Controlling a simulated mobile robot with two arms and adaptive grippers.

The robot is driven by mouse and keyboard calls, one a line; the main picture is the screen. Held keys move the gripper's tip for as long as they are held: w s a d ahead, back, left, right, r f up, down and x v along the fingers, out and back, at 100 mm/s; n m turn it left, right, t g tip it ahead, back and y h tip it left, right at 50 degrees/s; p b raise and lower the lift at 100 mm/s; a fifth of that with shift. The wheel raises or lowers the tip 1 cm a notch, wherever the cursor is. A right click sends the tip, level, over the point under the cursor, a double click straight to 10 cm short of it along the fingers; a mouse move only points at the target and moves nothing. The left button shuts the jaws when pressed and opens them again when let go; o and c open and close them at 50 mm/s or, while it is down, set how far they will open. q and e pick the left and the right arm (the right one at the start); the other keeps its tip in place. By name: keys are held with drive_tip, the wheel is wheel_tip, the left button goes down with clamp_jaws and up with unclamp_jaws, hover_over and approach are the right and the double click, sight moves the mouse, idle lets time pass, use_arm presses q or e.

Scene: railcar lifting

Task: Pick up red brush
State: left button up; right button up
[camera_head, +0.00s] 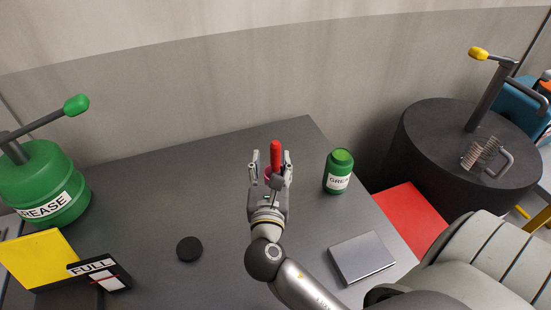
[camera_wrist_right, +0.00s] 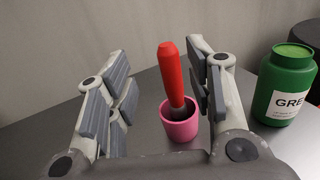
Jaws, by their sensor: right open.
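The red brush (camera_head: 275,155) stands handle up in a small pink cup on the grey table. In the right wrist view the red handle (camera_wrist_right: 171,73) leans slightly left, and its lower end sits inside the pink cup (camera_wrist_right: 180,124). My right gripper (camera_head: 271,160) is open, with its fingers on either side of the brush in the head view. In the right wrist view the open fingers (camera_wrist_right: 160,80) frame the brush, which is nearer the right finger; I cannot tell whether they touch. The bristles are hidden in the cup. My left gripper is not in view.
A green grease jar (camera_head: 339,172) stands right of the cup. A grey box (camera_head: 361,257), a black disc (camera_head: 189,249), a yellow panel (camera_head: 38,258) and a green grease can (camera_head: 45,185) are on the table. A dark drum (camera_head: 420,150) stands at right.

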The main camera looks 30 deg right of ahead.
sight(275, 148)
drive_tip(key=shift+w+d+r, duration=0.1)
drive_tip(key=shift+w+d, duration=0.3)
drive_tip(key=shift+w, duration=0.1)
drive_tip(key=shift+w+d, duration=0.2)
drive_tip(key=shift+w, duration=0.05)
drive_tip(key=x, duration=0.1)
drive_tip(key=p+x, duration=0.1)
drive_tip(key=x, duration=0.3)
drive_tip(key=shift+s+d+f+p, duration=0.15)
drive_tip(key=shift+d+f+p, duration=0.15)
drive_tip(key=shift+d+p, duration=0.1)
drive_tip(key=shift+d+f, duration=0.1)
drive_tip(key=shift+c, duration=0.5)
drive_tip(key=c, duration=0.5)
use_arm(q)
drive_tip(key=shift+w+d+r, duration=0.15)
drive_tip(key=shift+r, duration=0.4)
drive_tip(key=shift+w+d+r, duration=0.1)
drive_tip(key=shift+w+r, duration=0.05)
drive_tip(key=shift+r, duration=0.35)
use_arm(e)
clamp_jaws()
